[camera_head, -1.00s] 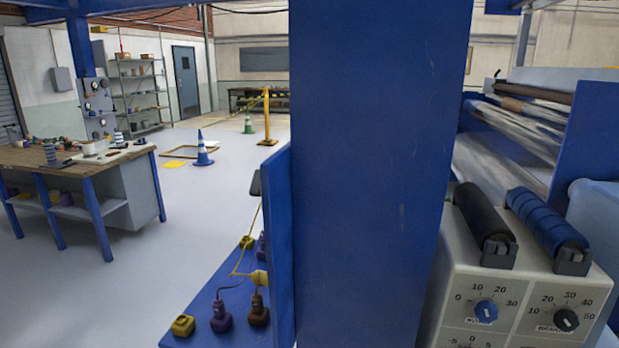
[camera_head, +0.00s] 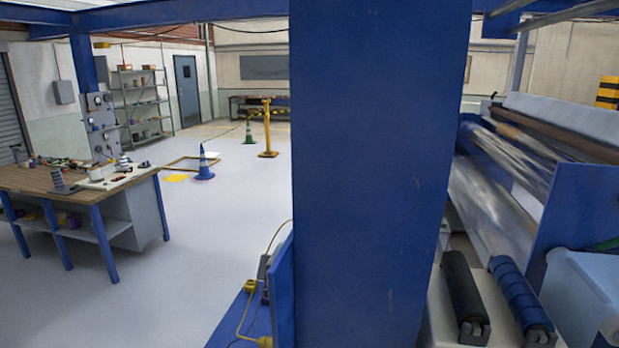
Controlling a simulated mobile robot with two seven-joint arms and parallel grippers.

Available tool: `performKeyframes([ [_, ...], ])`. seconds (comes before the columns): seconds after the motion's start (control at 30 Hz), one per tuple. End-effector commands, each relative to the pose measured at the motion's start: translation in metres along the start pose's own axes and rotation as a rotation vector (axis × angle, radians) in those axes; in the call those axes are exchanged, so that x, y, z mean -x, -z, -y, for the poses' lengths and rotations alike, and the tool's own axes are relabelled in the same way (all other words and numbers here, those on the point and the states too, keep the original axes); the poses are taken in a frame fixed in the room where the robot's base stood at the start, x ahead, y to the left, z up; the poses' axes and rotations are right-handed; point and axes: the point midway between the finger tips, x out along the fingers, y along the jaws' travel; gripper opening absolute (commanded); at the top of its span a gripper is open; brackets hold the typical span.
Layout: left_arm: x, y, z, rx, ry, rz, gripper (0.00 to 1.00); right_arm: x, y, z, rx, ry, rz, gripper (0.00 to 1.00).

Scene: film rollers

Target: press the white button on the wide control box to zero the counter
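A light grey box (camera_head: 441,322) stands at the lower right, beside the blue column. Two rollers lie on its top, one black (camera_head: 464,293) and one blue (camera_head: 521,298). Its front face with the dials is below the picture now, and I cannot tell whether it is the wide control box. No white button shows in the view. Neither of my grippers is in view.
A wide blue column (camera_head: 375,170) blocks the middle of the view. A blue board (camera_head: 229,322) with plugs and a yellow cable is left of it. A film machine (camera_head: 500,215) fills the right. A workbench (camera_head: 80,180) stands left; open floor (camera_head: 200,235) lies between.

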Motion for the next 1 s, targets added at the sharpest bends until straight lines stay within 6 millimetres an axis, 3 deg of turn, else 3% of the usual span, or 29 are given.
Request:
performKeyframes([
  [0.07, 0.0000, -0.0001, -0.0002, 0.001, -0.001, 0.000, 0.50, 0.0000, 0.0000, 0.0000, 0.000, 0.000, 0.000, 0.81],
  [0.77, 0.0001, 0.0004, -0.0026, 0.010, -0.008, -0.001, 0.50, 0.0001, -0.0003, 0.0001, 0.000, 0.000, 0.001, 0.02],
  [1.0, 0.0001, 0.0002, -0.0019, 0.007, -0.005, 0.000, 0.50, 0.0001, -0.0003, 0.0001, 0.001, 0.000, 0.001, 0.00],
])
